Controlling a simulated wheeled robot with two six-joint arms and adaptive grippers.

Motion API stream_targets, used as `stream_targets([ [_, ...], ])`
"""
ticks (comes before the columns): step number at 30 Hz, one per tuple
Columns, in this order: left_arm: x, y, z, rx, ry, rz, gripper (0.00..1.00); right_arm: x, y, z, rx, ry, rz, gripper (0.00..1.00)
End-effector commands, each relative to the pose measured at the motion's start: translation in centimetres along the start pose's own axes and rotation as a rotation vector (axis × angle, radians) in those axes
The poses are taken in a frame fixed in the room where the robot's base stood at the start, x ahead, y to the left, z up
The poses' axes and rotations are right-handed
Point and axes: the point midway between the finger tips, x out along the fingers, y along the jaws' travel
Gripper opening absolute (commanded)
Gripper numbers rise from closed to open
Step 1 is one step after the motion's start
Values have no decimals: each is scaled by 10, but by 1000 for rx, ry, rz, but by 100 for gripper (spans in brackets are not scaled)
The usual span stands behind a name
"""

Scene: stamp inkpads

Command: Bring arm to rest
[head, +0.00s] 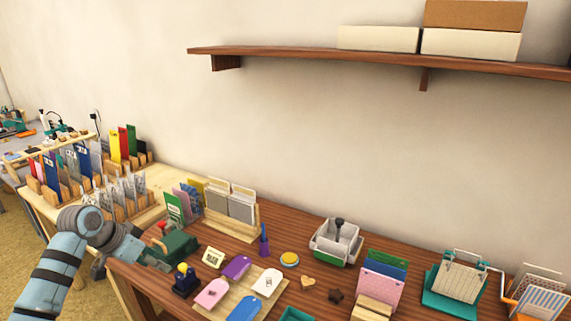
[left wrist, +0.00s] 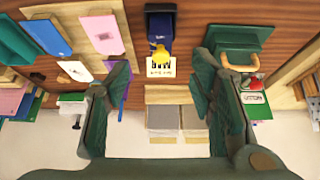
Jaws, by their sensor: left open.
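My left arm comes in from the left in the head view. Its gripper (head: 132,262) is over the left end of the wooden workbench (head: 222,267), beside a green press-like tool (head: 178,243). In the left wrist view the gripper (left wrist: 163,62) has its two dark fingers spread wide with nothing held between them. A dark blue stamp with a yellow knob (head: 184,277) stands right of the gripper and also shows in the wrist view (left wrist: 160,28). A small printed card (head: 213,257) lies behind it. My right gripper is not in view.
Card racks (head: 230,205), a white-and-green tray (head: 336,241) and a teal holder (head: 455,285) stand along the bench. A shelf (head: 300,55) with boxes is on the wall.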

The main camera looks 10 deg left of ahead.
Motion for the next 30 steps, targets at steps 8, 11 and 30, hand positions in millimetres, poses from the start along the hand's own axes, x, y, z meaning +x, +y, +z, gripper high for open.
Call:
stream_targets([
  [8,85,99,90,82,-155,-24,50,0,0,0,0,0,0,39],
  [11,101,144,132,87,-186,-42,50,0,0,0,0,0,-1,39],
  [30,72,265,286,-182,-234,-199,50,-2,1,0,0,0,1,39],
])
